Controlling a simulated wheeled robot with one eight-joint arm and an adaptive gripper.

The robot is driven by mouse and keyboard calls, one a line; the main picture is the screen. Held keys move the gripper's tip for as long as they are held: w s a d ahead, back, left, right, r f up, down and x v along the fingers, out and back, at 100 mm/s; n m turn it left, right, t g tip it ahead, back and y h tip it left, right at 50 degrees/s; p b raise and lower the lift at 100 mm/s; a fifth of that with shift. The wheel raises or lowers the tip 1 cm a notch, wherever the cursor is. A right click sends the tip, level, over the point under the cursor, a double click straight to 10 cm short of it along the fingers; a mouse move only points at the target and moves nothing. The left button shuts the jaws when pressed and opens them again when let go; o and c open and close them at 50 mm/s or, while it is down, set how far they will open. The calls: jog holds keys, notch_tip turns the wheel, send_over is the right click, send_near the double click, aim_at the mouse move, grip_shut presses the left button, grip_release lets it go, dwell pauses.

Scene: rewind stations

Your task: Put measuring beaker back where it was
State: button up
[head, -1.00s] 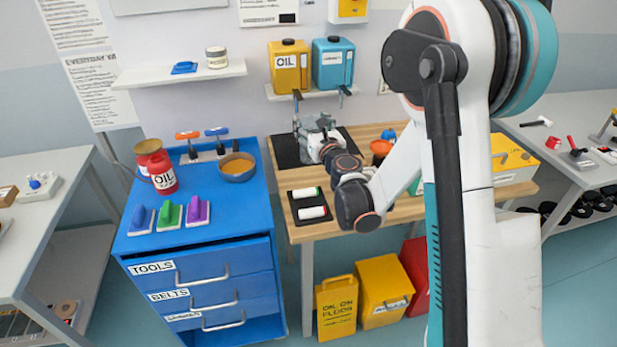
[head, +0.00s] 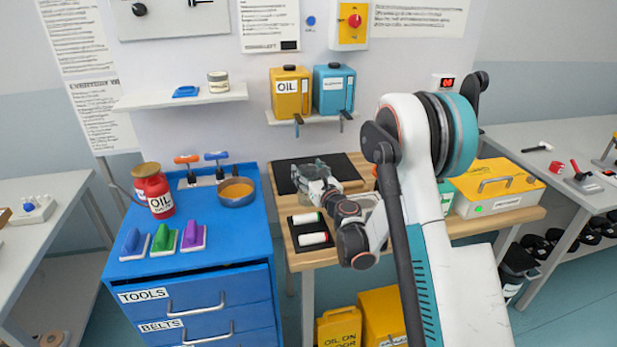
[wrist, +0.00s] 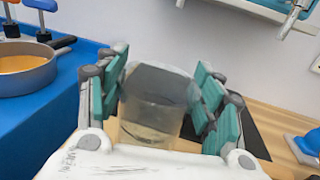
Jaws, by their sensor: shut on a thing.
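The measuring beaker (wrist: 150,118) is a clear, see-through container between the teal finger pads in the wrist view. My gripper (wrist: 158,95) is shut on it, with pads on both sides. In the head view my gripper (head: 314,176) is over the black mat (head: 348,166) at the back of the wooden table. The beaker is hard to make out there among the fingers. I cannot tell whether its base touches the mat.
A blue cabinet (head: 225,232) with a pan (head: 236,191) and red oil can (head: 160,203) stands left. A black tray (head: 293,237) with white rollers lies in front. A yellow case (head: 495,188) is right. Oil jugs (head: 290,92) sit on a wall shelf above.

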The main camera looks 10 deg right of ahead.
jog(key=shift+f, duration=0.25)
jog(key=o, duration=1.7)
jog(key=shift+o, duration=0.2)
